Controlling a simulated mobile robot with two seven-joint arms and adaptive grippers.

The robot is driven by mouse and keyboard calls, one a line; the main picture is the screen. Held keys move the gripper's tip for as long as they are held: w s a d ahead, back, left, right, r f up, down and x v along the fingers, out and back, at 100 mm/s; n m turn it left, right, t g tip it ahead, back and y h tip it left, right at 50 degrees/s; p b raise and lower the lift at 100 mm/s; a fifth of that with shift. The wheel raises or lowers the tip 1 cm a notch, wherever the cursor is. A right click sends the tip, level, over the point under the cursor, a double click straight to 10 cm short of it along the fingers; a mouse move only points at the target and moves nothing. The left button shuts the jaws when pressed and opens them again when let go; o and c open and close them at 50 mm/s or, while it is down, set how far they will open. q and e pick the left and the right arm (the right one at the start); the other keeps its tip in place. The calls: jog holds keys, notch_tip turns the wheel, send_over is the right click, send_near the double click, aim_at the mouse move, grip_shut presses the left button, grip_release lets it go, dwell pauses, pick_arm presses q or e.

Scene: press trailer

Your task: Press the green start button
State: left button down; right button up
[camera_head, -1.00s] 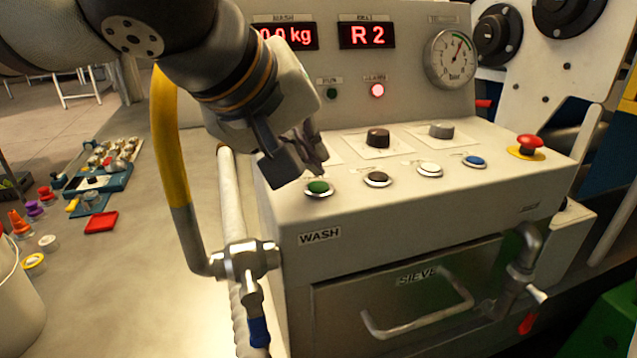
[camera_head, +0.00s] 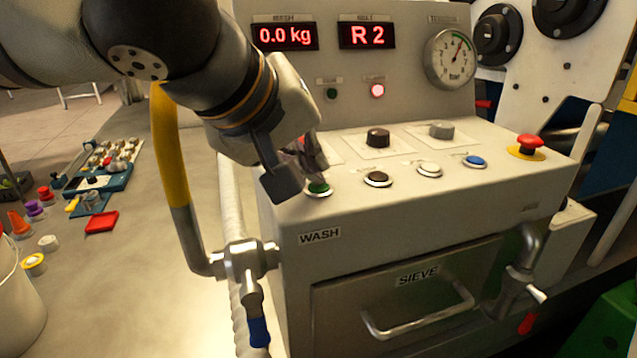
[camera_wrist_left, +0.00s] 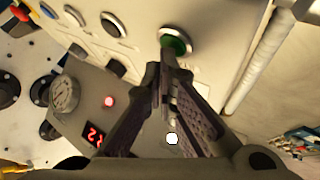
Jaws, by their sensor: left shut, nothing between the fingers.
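The green start button (camera_head: 318,188) sits in a metal ring at the left end of the button row on the sloped panel top, above the WASH label. My left gripper (camera_head: 318,176) is shut and empty, with its fingertips right at the button and hiding part of it in the head view. In the left wrist view the closed fingertips (camera_wrist_left: 168,60) overlap the edge of the green button (camera_wrist_left: 175,42). Whether they touch it or hover just above it, I cannot tell. My right gripper is not in view.
A black button (camera_head: 377,179), white button (camera_head: 429,170), blue button (camera_head: 475,161) and red emergency knob (camera_head: 529,142) line the panel to the right. Two knobs stand behind. A yellow-sleeved pipe (camera_head: 172,150) rises at the left. The display (camera_head: 285,37) reads 0.0 kg.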

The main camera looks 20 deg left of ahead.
aim_at(312, 185)
pick_arm(q)
jog(key=shift+f, duration=0.25)
jog(key=shift+r, duration=0.1)
dwell(0.3)
jog(key=shift+r, duration=0.75)
jog(key=shift+r, duration=0.1)
jog(key=shift+r, duration=2.4)
